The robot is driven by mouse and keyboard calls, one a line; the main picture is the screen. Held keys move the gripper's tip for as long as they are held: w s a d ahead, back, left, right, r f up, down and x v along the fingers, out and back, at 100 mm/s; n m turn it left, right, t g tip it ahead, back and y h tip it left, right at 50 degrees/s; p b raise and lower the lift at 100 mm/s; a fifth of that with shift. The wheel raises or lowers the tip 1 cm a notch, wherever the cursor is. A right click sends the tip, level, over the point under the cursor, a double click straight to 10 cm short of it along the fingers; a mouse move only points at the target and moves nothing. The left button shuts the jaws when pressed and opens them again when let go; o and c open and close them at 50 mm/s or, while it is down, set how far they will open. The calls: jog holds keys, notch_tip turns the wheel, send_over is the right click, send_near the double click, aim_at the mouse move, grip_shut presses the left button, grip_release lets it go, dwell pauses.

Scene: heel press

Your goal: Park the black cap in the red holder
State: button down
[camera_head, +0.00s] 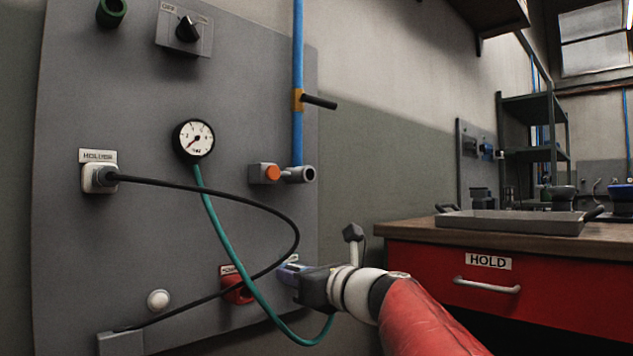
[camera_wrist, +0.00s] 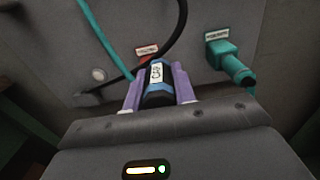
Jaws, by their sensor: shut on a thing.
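The black cap (camera_wrist: 157,84) has a white label reading CAP and a blue band, and sits between the purple fingers of my gripper (camera_wrist: 159,83) in the wrist view. In the head view my gripper (camera_head: 288,274) is at the lower right of the panel, and the cap is mostly hidden by the fingers. The red holder (camera_head: 236,288) is on the panel just left of my gripper. In the wrist view a red part with a label (camera_wrist: 146,49) shows beyond the cap. Whether the cap touches the holder cannot be told.
A black cable (camera_head: 240,191) loops from a white socket (camera_head: 98,178) across the panel, past the red holder. A teal hose (camera_head: 220,235) hangs from the gauge (camera_head: 193,139) and a teal plug (camera_wrist: 225,58) is right of the cap. A workbench (camera_head: 500,280) stands at right.

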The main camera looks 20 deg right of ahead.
jog(key=s+a+f, duration=0.1)
jog(key=a+f, duration=0.2)
jog(key=f, duration=0.2)
jog(key=shift+a+f, duration=0.15)
dwell(0.3)
jog(key=shift+x, duration=2.4)
jog(key=shift+x, duration=1.45)
dwell(0.4)
jog(key=c, duration=1.1)
grip_release()
jog(key=shift+o, duration=0.2)
